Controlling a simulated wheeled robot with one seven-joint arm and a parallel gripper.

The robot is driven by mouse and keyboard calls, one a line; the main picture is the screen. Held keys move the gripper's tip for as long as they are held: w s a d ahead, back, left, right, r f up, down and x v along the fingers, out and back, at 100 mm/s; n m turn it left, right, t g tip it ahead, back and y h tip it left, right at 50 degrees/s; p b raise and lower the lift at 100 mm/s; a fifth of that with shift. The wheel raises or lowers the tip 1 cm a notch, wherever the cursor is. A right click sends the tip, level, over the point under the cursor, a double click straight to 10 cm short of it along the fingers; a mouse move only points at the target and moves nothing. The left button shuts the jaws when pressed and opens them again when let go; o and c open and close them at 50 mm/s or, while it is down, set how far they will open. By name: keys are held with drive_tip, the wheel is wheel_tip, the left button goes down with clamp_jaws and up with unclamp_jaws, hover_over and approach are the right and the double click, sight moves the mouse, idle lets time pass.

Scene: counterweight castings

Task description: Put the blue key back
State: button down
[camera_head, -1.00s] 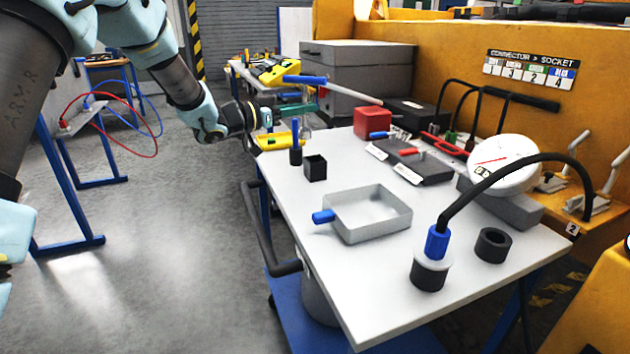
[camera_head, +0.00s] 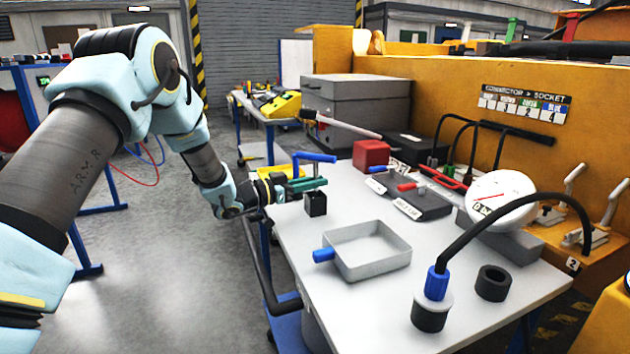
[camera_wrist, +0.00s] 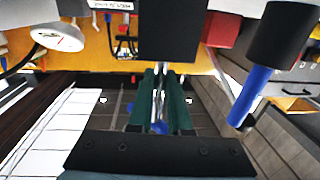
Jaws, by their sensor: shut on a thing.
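My gripper (camera_head: 322,183), with green fingers, is shut on the blue key (camera_head: 315,157). The key's blue handle is above the fingers. In the wrist view its pale shaft (camera_wrist: 160,90) runs between the fingers (camera_wrist: 162,100) towards a small black square block (camera_wrist: 168,30). That block (camera_head: 316,204) stands on the table near its left edge, right under my fingertips. I cannot tell whether the shaft's end is inside the block or just above it.
A blue post on a black base (camera_wrist: 250,95) stands beside the block. A grey tray (camera_head: 370,269) with a blue handle lies in front. Nearer are a cabled blue plug (camera_head: 436,284) and a black ring (camera_head: 492,283). A red box (camera_head: 370,155) is behind.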

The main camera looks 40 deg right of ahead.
drive_tip(key=shift+a+f+b, duration=0.1)
drive_tip(key=shift+f+b, duration=0.4)
drive_tip(key=shift+f, duration=0.05)
drive_tip(key=c, duration=0.8)
unclamp_jaws()
drive_tip(key=shift+s+f, duration=0.1)
drive_tip(key=shift+f, duration=0.15)
drive_tip(key=shift+c, duration=0.2)
drive_tip(key=shift+r, duration=0.1)
drive_tip(key=shift+r+p, duration=0.3)
drive_tip(key=shift+p, duration=0.05)
drive_tip(key=shift+w+a+r, duration=0.1)
drive_tip(key=shift+w+a, duration=0.05)
drive_tip(key=shift+w, duration=0.05)
drive_tip(key=b+v, duration=0.2)
drive_tip(key=v, duration=0.9)
drive_tip(key=shift+a+r, duration=0.25)
drive_tip(key=shift+r, duration=0.1)
drive_tip(key=shift+w, duration=0.1)
